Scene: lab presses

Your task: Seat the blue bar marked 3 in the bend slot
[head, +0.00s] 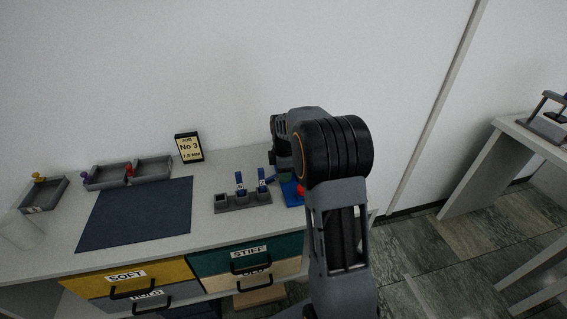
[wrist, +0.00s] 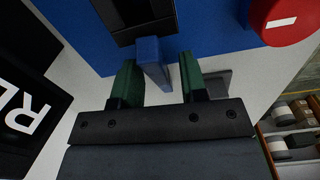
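In the wrist view a blue bar (wrist: 151,62) stands at a dark slotted block (wrist: 142,18) on a blue press (wrist: 215,30); its upper end meets the block. How deep it sits and any number on it cannot be seen. My gripper (wrist: 158,72) has its green fingers apart on either side of the bar, with a clear gap on the right. In the head view my arm hides the gripper and most of the press (head: 291,192). A grey rack (head: 246,202) holds two other blue bars (head: 240,183), their marks too small to read; its left socket looks empty.
A red knob (wrist: 284,18) sits close right of the gripper. A job card (head: 189,148) reads No 3, 1.5 MM. A dark mat (head: 137,214) and grey trays (head: 107,176) lie left. Labelled drawers (head: 128,277) are below. Another table (head: 540,140) stands right.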

